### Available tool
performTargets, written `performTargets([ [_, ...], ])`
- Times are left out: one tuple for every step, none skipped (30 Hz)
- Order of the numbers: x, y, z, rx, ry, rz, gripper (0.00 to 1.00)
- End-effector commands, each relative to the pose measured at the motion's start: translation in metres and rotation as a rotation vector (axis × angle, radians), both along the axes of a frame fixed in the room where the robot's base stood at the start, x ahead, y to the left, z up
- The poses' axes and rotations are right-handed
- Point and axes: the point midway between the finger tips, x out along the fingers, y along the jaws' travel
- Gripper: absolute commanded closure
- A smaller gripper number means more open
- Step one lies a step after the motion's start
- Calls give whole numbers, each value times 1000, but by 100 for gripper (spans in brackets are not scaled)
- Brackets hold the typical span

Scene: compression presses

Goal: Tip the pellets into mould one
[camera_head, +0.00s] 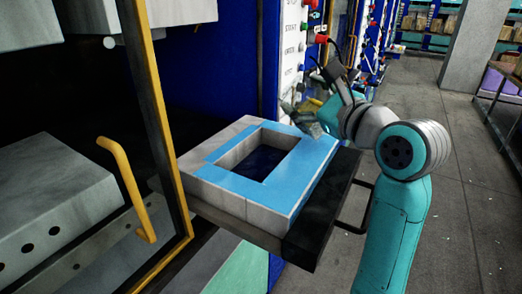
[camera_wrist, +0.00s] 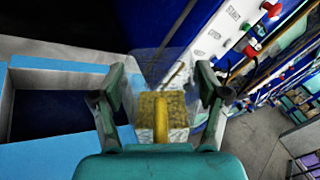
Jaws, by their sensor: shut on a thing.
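The mould (camera_head: 307,168) is a grey block with a blue top face and a rectangular cavity, on a dark tray at the press mouth. Its cavity floor looks dark blue, with no pellets visible in it. In the wrist view the mould (camera_wrist: 55,153) fills the left side. My gripper (camera_wrist: 162,90) is shut on a clear container (camera_wrist: 172,62) with a yellow handle (camera_wrist: 160,118). Yellowish, grainy pellets (camera_wrist: 178,104) show in it. In the head view my gripper (camera_head: 318,108) is beside the mould's far right corner; the container there is small and partly hidden.
A yellow-framed press opening (camera_head: 160,120) and yellow pull handle (camera_head: 128,190) stand left of the mould. A control panel (camera_head: 291,50) with buttons rises behind my gripper. A dark handle (camera_head: 357,215) juts from the tray. Floor (camera_head: 450,200) at right is clear.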

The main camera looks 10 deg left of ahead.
Motion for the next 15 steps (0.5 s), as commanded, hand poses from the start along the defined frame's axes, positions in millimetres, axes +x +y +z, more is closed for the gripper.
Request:
performTargets([
  [-2,3,2,-17,-17,1,87],
  [-3,4,2,-28,-27,0,87],
  [-5,6,3,-42,-40,0,87],
  [-5,6,3,-54,-50,0,87],
  [-6,7,4,-65,-59,0,87],
  [-6,7,4,-77,-70,0,87],
  [-6,7,4,-81,-72,0,87],
  [-6,7,4,-84,-74,0,87],
  [-6,7,5,-87,-77,0,87],
  [-6,7,5,-90,-80,0,87],
  [-7,8,5,-94,-83,0,87],
  [-7,8,5,-97,-87,0,87],
  [-7,8,5,-100,-89,0,87],
  [-7,8,5,-103,-92,0,87],
  [-7,8,6,-107,-95,0,87],
])
